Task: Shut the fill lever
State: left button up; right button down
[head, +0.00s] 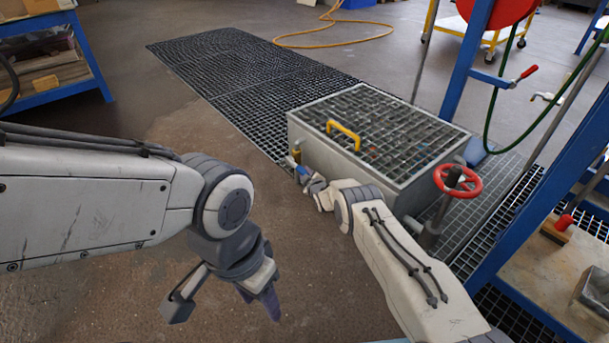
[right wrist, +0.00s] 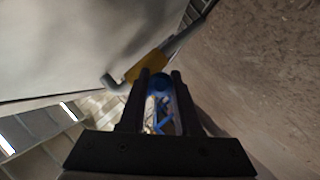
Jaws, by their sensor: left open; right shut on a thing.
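A blue lever (right wrist: 161,84), which I take to be the fill lever, shows between the fingers of my right gripper in the right wrist view. My right gripper (head: 299,172) is shut on it, low beside the left end of a grey tank (head: 320,158) with a grated top. A yellow fitting (right wrist: 147,67) on a grey pipe (right wrist: 185,37) sits just beyond the fingertips. The lever's exact angle is hard to tell because the fingers cover much of it. My left gripper (head: 222,299) is open and empty above the bare floor at the lower left.
A yellow handle (head: 343,134) lies on the tank's grated top. A red handwheel (head: 458,180) on a post stands at the tank's right, close to my right arm. Floor grating (head: 225,75) runs behind the tank. A blue-framed bench (head: 545,258) is at the right.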

jog(key=c, duration=0.8)
grip_release()
jog(key=shift+s+a+f, duration=0.1)
jog(key=shift+s+f, duration=0.15)
jog(key=shift+o, duration=1)
jog(key=shift+r, duration=0.1)
jog(key=shift+w, duration=0.1)
jog(key=shift+s+d+r+p, duration=0.2)
jog(key=shift+s+r+p, duration=0.15)
jog(key=shift+p, duration=0.25)
jog(key=p+v, duration=0.8)
jog(key=v, duration=0.1)
jog(key=shift+s, duration=0.35)
jog(key=shift+d, duration=0.1)
